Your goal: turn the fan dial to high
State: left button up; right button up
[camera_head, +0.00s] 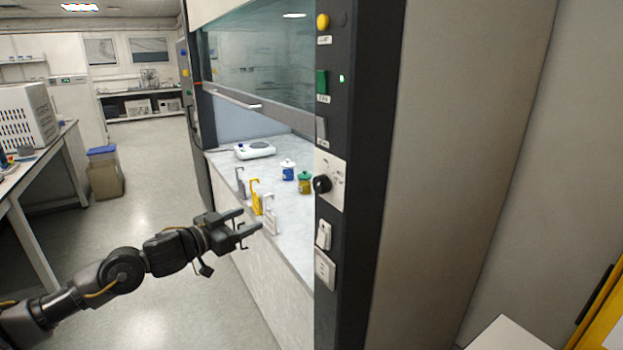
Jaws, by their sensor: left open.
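The fan dial (322,184) is a black round knob on a white plate (337,178) on the dark front post of the fume hood. The plate's markings are too small to read, so I cannot tell the dial's setting. My left gripper (254,222) is open and empty. In the picture it is to the left of the dial and lower, apart from it, in front of the hood's worktop edge. My right gripper is not in view.
The hood's glass sash (262,65) is raised. Inside stand a blue jar (288,171), a yellow jar (304,183) and a white hotplate (254,149). Open floor lies left.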

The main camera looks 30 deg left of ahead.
aim_at(317, 186)
pick_arm(q)
jog(key=s+d+r+m+g+h+p, duration=0.1)
jog(key=s+d+r+m+h, duration=0.3)
jog(key=d+r, duration=0.8)
jog(key=shift+s+d+g+h, duration=0.25)
jog(key=shift+s+h, duration=0.35)
jog(key=shift+s, duration=0.6)
jog(key=shift+w+a+r, duration=0.1)
jog(key=shift+a, duration=0.05)
jog(key=p+x, duration=0.5)
jog(key=x, duration=0.4)
jog(key=shift+w, duration=0.25)
jog(key=shift+w+d, duration=0.45)
